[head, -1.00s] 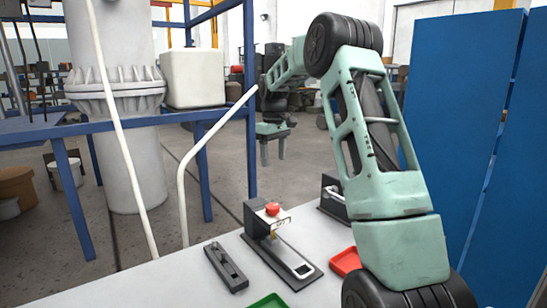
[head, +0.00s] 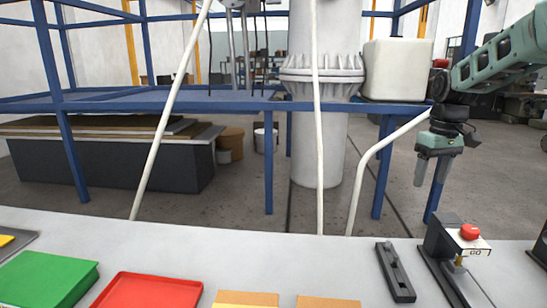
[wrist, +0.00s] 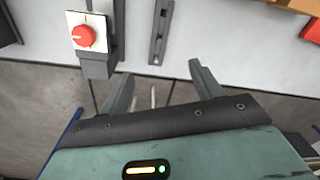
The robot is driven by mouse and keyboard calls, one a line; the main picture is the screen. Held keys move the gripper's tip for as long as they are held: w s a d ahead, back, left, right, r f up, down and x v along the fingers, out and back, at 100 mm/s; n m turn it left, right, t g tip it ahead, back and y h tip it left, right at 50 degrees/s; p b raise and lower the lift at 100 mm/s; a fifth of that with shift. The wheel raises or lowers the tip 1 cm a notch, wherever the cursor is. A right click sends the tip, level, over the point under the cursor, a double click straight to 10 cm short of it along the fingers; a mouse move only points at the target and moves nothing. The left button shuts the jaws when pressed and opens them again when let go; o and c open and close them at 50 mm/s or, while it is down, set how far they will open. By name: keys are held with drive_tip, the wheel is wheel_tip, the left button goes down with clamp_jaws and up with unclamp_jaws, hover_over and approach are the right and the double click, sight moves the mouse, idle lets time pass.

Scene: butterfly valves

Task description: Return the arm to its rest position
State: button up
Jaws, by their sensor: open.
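My gripper (head: 433,171) hangs from my green arm at the right of the head view, fingers pointing down, beyond the far edge of the grey-white table. It is open and empty. In the wrist view its two fingers (wrist: 158,88) are spread apart with nothing between them. Part of my arm is cut off by the right edge of the head view.
A black device with a red knob (head: 470,232) and a dark slotted bar (head: 395,272) stand on the table (head: 290,262). A red tray (head: 150,290) and a green block (head: 48,278) lie left. White pipes (head: 318,120) and a blue frame (head: 240,107) stand behind.

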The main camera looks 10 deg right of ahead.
drive_tip(key=s+a+f+n, duration=0.2)
drive_tip(key=s+a, duration=0.3)
drive_tip(key=a, duration=0.7)
drive_tip(key=s+a+f+n, duration=0.1)
drive_tip(key=s+a, duration=0.4)
drive_tip(key=a, duration=0.6)
drive_tip(key=s+a+f+n, duration=0.1)
drive_tip(key=s+a+f, duration=0.1)
drive_tip(key=s, duration=0.5)
drive_tip(key=s+a+f+n+b, duration=0.1)
drive_tip(key=s+a+f, duration=0.1)
drive_tip(key=s+a, duration=0.2)
drive_tip(key=s+a+f, duration=0.2)
drive_tip(key=s+a, duration=0.1)
drive_tip(key=s, duration=0.8)
drive_tip(key=shift+a+f+n+b, duration=0.2)
drive_tip(key=shift+f+n+b, duration=0.1)
drive_tip(key=shift+n+b, duration=0.1)
